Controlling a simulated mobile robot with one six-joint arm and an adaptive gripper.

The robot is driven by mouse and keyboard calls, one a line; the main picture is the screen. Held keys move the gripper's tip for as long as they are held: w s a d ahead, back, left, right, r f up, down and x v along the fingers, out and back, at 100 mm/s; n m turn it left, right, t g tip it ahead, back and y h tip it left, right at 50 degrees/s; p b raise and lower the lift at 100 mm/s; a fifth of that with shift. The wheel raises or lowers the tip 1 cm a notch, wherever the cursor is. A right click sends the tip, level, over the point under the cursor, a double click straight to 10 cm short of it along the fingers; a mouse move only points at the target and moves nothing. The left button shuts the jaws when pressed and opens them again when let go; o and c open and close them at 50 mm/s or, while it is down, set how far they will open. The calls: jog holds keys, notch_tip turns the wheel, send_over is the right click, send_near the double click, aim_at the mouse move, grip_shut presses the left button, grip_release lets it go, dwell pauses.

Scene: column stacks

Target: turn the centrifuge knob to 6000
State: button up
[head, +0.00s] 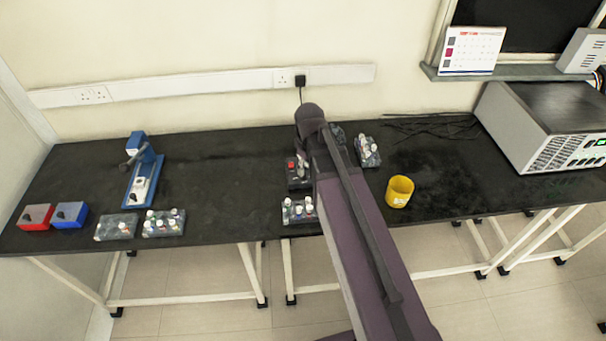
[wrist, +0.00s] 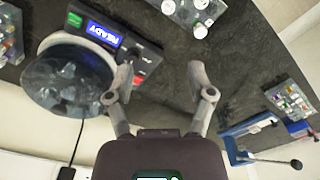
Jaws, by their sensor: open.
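The centrifuge (wrist: 68,78) is at the upper left of the wrist view, with a round dark lid and a black front panel.
Tube racks (head: 300,212) stand in front of the centrifuge, with another rack (head: 367,152) to its right. A yellow cup (head: 399,191) is further right. A blue device (head: 143,175), more racks and red and blue boxes (head: 36,217) are on the left.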

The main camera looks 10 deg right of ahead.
jog(key=w+d+n, duration=0.1)
jog(key=w+n, duration=0.6)
jog(key=w, duration=0.3)
jog(key=shift+f+n+b, duration=0.3)
jog(key=shift+f, duration=0.05)
jog(key=shift+f, duration=0.15)
notch_tip(320, 180, down, 14)
jog(key=b, duration=1.3)
jog(key=shift+r+b, duration=0.2)
jog(key=shift+b, duration=0.2)
jog(key=shift+c, duration=0.2)
grip_shut()
